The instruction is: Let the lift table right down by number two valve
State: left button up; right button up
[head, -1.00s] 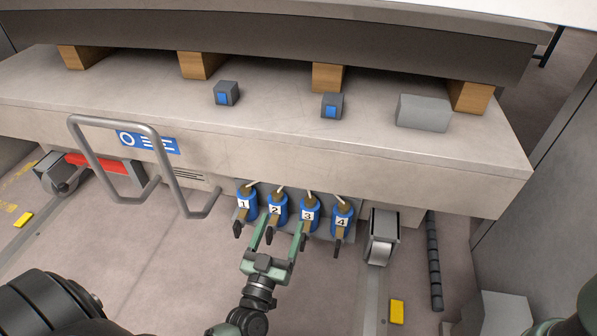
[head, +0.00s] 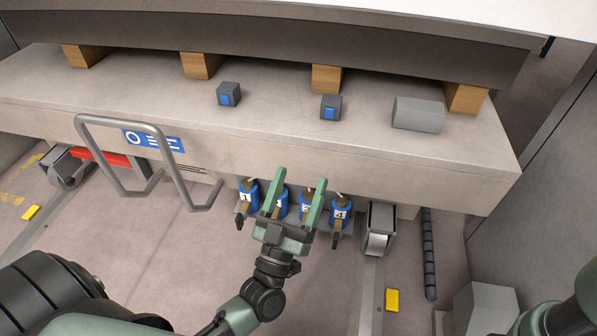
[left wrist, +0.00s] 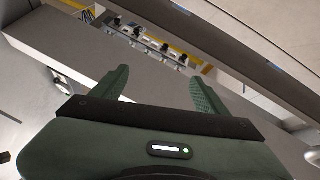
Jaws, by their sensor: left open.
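The lift table (head: 150,88) is a long pale slab across the head view. Several blue valves hang in a row under its front edge. Number two valve (head: 280,203) is second from the left; my left gripper's left finger partly covers it and its lever is hidden. Valve one (head: 248,198) and valve four (head: 340,212) show clearer, with black-tipped levers pointing down. Valve three (head: 306,205) is partly behind the right finger. My left gripper (head: 301,178) is open and empty, fingers pointing up in front of valves two and three. Contact cannot be told. My right gripper is out of view.
A grey tube handle (head: 167,160) juts out left of the valves. A grey wheel bracket (head: 380,230) stands to their right. Wooden blocks (head: 326,78) on the table carry a dark beam (head: 270,55). The floor in front is mostly clear.

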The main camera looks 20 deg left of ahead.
pick_arm(q)
jog(key=shift+s+d+r+t+p, duration=0.1)
jog(key=shift+s+d+r+t, duration=0.05)
jog(key=shift+r, duration=0.45)
jog(key=shift+s+d+r+t+p, duration=0.1)
jog(key=shift+d+r, duration=0.05)
jog(key=shift+r, duration=0.5)
jog(key=shift+s+d+r+t+p, duration=0.1)
jog(key=shift+s+d+r+t, duration=0.05)
jog(key=shift+r, duration=0.45)
